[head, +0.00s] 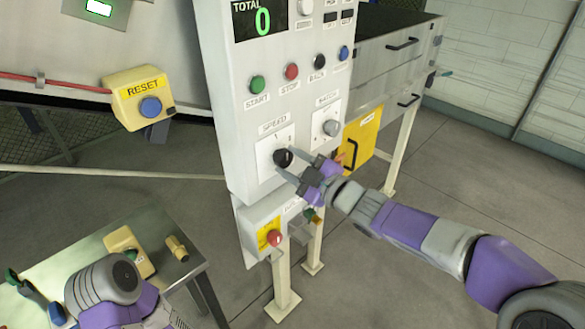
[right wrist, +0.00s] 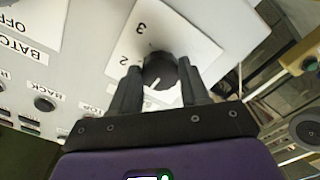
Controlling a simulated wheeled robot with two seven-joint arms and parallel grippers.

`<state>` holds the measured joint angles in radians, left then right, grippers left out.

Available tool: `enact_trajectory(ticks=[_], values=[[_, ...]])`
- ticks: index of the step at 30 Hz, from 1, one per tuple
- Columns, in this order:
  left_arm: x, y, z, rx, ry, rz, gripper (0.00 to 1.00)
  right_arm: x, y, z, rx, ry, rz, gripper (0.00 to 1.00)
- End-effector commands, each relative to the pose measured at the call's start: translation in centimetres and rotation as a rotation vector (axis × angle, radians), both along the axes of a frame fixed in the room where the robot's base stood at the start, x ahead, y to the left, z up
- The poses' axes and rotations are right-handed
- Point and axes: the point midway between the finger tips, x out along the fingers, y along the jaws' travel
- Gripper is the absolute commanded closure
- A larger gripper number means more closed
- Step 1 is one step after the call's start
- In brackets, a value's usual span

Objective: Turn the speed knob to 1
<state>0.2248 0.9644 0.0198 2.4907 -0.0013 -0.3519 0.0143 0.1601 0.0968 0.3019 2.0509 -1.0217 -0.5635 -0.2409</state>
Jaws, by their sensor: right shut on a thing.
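The black speed knob (head: 283,157) sits on a white plate (head: 265,160) under the word SPEED, on the front of the grey control panel (head: 225,110). My right gripper (head: 299,170) reaches it from the lower right. In the right wrist view, the two dark fingers of the gripper (right wrist: 160,87) are shut on either side of the knob (right wrist: 158,68). A white pointer line on the knob points down and slightly left there. The upside-down digits 3 and 2 show on the plate (right wrist: 185,40); the 1 cannot be made out there. My left gripper is not clearly visible.
START (head: 257,84), STOP (head: 291,71) and other buttons are above. A red button (head: 274,238) on a yellow plate is below. A yellow RESET box (head: 140,98) and a metal table (head: 150,222) are left.

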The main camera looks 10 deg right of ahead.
Motion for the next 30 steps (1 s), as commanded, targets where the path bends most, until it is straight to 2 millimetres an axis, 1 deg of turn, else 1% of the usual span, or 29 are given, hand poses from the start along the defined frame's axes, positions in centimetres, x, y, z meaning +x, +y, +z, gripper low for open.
enact_trajectory(ticks=[4, 18, 19, 21, 23, 30], values=[[0.01, -0.01, -0.31, 0.0, 0.0, 0.0, 0.39, 0.02, -0.04, -0.09, -0.025, -0.017, -0.001, 0.85], [0.01, 0.0, -0.34, 0.0, 0.0, 0.0, 0.39, 0.0, -0.03, -0.04, -0.035, -0.025, -0.001, 0.85], [0.01, 0.0, -0.34, 0.0, 0.0, 0.0, 0.39, 0.0, -0.03, -0.04, -0.035, -0.025, -0.001, 0.5], [0.01, 0.0, -0.34, 0.0, 0.0, 0.0, 0.39, 0.01, -0.04, -0.04, -0.034, -0.024, -0.001, 0.4], [0.01, 0.0, -0.34, 0.0, 0.0, 0.0, 0.39, 0.0, -0.03, -0.03, -0.034, -0.025, 0.0, 0.3], [0.01, 0.0, -0.34, 0.0, 0.0, 0.0, 0.39, 0.01, -0.02, -0.01, -0.032, -0.024, -0.001, 0.29]])
